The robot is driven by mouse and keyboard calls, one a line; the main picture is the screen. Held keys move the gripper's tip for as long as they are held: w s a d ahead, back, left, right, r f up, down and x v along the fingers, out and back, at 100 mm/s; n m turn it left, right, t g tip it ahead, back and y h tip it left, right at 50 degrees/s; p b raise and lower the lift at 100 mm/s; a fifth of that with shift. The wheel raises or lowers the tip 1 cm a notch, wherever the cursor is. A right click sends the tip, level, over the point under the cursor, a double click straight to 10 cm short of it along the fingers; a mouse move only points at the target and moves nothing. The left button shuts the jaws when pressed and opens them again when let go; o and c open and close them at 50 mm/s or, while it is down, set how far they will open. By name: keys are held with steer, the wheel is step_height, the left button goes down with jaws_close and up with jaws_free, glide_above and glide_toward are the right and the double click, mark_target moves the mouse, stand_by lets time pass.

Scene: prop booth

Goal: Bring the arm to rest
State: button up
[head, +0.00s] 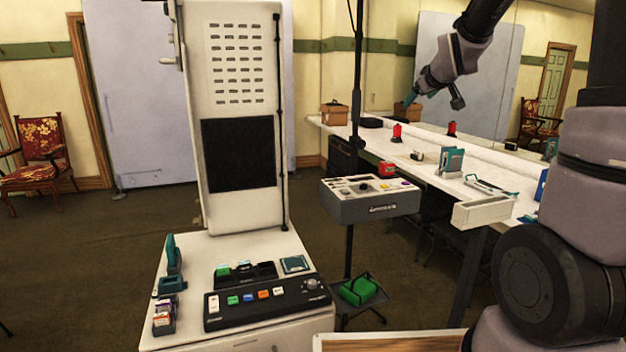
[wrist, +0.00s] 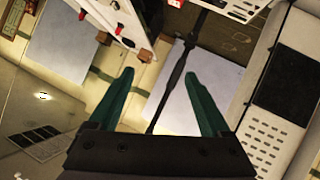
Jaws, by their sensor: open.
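My gripper (head: 424,92) hangs in the air at the upper right of the head view, in front of the mirror and above the far part of the long white table (head: 405,168). In the wrist view its two teal fingers (wrist: 160,75) stand wide apart with nothing between them. The wrist view is tilted and shows the room at an angle, with a dark pole behind the gap. My arm runs down the right side of the head view, and part of it is outside the picture.
A white console (head: 215,253) with a control panel stands in front. A grey button box (head: 371,204) on a dark pole (head: 356,90) stands between console and table. The table holds a red item (head: 397,133) and a teal-and-white stand (head: 451,162). Open floor lies left.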

steer(key=s+a+m+g, duration=0.1)
steer(key=s+m+g, duration=0.1)
steer(key=s, duration=0.9)
steer(key=s+a+m+g+y, duration=0.1)
steer(key=s+a+m, duration=0.1)
steer(key=s, duration=0.9)
steer(key=s+a+m+g+y, duration=0.1)
steer(key=s+m, duration=0.3)
steer(key=s, duration=0.7)
steer(key=shift+a+f+g, duration=0.25)
steer(key=shift+a+g, duration=0.4)
steer(key=shift+g, duration=0.15)
